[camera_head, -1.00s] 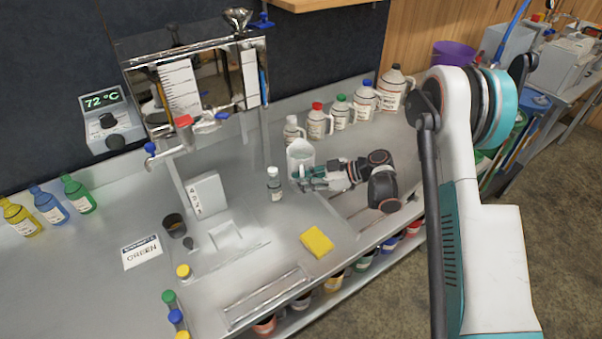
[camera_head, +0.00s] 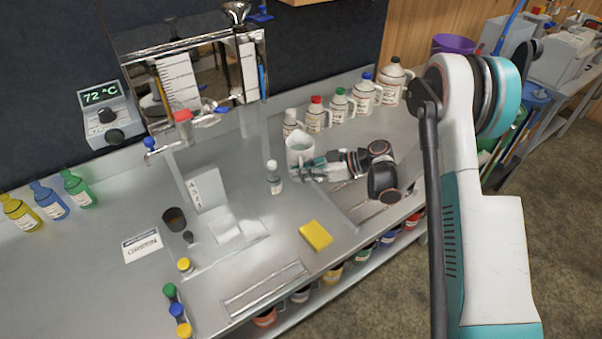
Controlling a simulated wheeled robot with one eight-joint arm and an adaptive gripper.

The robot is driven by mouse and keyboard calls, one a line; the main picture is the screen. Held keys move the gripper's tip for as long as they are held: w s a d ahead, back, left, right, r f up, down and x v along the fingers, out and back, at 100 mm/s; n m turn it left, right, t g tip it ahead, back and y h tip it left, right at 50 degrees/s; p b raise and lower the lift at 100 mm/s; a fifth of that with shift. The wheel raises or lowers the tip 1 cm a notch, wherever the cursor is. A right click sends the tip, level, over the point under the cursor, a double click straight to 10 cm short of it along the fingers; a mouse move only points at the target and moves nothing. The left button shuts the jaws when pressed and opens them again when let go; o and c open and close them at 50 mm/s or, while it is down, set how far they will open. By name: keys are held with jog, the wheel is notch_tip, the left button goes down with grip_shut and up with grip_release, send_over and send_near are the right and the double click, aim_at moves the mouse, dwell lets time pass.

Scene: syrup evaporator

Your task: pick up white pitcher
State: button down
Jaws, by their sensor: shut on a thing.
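The white pitcher (camera_head: 298,148) stands near the middle of the metal counter, in front of the row of jugs. Its open top shows, with something pale greenish inside. My gripper (camera_head: 312,166) reaches in from the right and is shut on the pitcher at its lower right side. The fingers hide part of that side. I cannot tell whether the pitcher's base touches the counter.
A small white-capped bottle (camera_head: 274,178) stands just left of the pitcher. Several jugs (camera_head: 340,109) line the counter's back. A yellow sponge (camera_head: 316,235) lies in front. A shiny evaporator (camera_head: 200,75) stands at the back left.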

notch_tip(320, 180, up, 19)
jog(key=p, duration=0.6)
dwell(0.7)
